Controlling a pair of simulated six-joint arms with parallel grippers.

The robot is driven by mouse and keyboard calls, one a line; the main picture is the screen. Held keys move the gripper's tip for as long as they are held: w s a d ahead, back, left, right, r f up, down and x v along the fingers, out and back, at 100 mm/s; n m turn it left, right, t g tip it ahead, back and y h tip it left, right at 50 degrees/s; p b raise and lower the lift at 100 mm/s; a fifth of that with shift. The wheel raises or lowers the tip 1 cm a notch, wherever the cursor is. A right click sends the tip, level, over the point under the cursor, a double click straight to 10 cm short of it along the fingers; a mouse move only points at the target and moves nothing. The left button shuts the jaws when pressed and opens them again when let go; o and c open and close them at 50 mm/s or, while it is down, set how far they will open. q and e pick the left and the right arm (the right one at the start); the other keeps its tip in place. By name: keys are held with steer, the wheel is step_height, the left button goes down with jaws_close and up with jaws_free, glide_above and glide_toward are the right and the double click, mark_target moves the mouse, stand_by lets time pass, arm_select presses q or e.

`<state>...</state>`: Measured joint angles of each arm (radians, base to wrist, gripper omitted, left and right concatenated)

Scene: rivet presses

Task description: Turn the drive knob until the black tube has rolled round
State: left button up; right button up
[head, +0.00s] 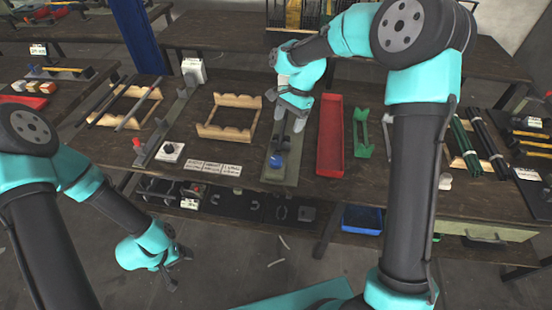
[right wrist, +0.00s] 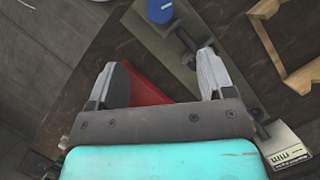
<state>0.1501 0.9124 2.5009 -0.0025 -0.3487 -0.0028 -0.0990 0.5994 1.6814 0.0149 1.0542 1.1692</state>
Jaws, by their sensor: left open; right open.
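The drive knob (head: 277,161) is a blue round cap at the near end of a grey-green plate (head: 281,174). In the right wrist view the knob (right wrist: 160,11) shows a white mark on its top. Beside it lies a short dark piece (right wrist: 187,42), perhaps the black tube; I cannot tell how it is turned. My right gripper (head: 288,121) is open and empty above the plate, behind the knob and apart from it. Its spread fingers also show in the wrist view (right wrist: 161,64). My left gripper (head: 183,268) is open and low in front of the bench.
A red tray (head: 331,132) and a green holder (head: 363,133) stand right of the plate. A wooden rack (head: 228,116) stands left, with small label cards (head: 214,167) near the bench's front edge. A shelf with small parts runs below.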

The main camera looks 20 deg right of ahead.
mark_target(276, 160)
steer(key=x, duration=1.5)
steer(key=shift+s+f, duration=0.15)
steer(key=shift+f, duration=0.1)
steer(key=c, duration=0.9)
